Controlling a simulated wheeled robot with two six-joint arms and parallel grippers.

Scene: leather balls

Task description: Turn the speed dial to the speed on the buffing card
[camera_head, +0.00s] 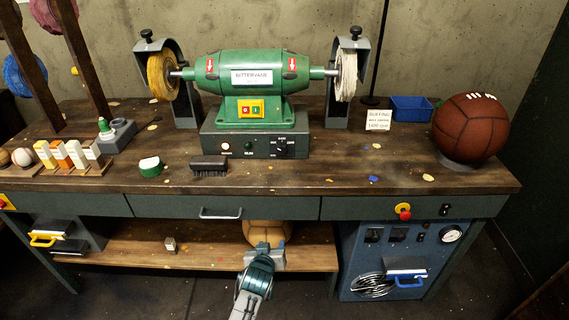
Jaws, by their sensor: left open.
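The speed dial (281,150) is a dark knob on the front right of the grey control box (212,146) under the green buffing machine (253,68). The marks around it are too small to read. The white buffing card (378,119) stands on the bench right of the machine; its lowest line looks like a speed, but I cannot read it surely. My left gripper (262,250) is low in front of the bench, below the drawers and well below the dial. It is open, with a tan ball partly hidden behind it. My right gripper is not in view.
A brush (209,165) and a round green tin (150,167) lie on the bench left of the dial. A brown leather ball (470,128) and a blue bin (411,108) stand at the right. A drawer handle (220,213) juts from the front. The bench before the dial is mostly clear.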

